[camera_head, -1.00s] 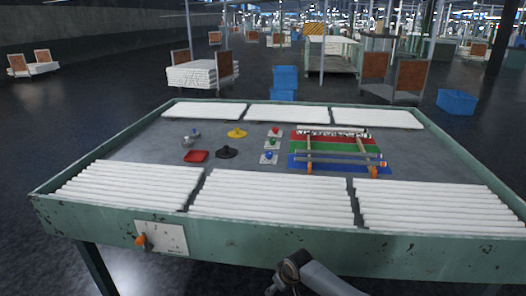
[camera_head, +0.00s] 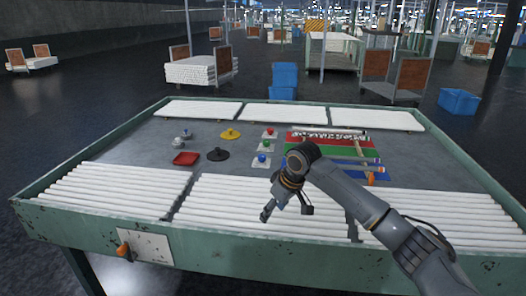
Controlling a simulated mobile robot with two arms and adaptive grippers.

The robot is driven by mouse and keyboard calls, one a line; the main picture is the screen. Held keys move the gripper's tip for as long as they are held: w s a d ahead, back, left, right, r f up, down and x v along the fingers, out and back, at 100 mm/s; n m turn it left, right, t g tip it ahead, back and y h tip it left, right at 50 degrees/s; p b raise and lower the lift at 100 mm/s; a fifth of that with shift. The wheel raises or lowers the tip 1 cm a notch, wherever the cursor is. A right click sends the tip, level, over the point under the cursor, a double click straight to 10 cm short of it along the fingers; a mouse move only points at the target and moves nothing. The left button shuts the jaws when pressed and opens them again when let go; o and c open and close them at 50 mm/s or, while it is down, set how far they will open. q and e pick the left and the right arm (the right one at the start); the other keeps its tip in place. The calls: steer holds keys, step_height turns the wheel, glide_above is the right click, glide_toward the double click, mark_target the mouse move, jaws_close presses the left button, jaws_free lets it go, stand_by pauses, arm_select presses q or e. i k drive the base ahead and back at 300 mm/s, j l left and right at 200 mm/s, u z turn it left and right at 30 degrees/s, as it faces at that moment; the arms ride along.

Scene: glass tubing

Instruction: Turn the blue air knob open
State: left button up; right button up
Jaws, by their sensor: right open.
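The blue knob (camera_head: 262,158) sits on a small white plate on the grey table top, nearest in a short row. A green knob (camera_head: 265,144) and a red knob (camera_head: 270,131) stand behind it on similar plates. My right gripper (camera_head: 286,212) is open and empty, with its fingers pointing down over the near white tubes. It is nearer to me than the blue knob, a little to its right, and appears apart from it. My left gripper is not in view.
White tubes (camera_head: 130,190) lie in near trays, and more lie along the far edge. A red dish (camera_head: 186,158), black disc (camera_head: 217,154) and yellow disc (camera_head: 229,134) are left of the knobs. My right arm partly covers the coloured strips and rods (camera_head: 340,150).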

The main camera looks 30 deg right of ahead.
mark_target(262, 158)
steer(key=i+l, duration=1.3)
steer(key=i, duration=0.25)
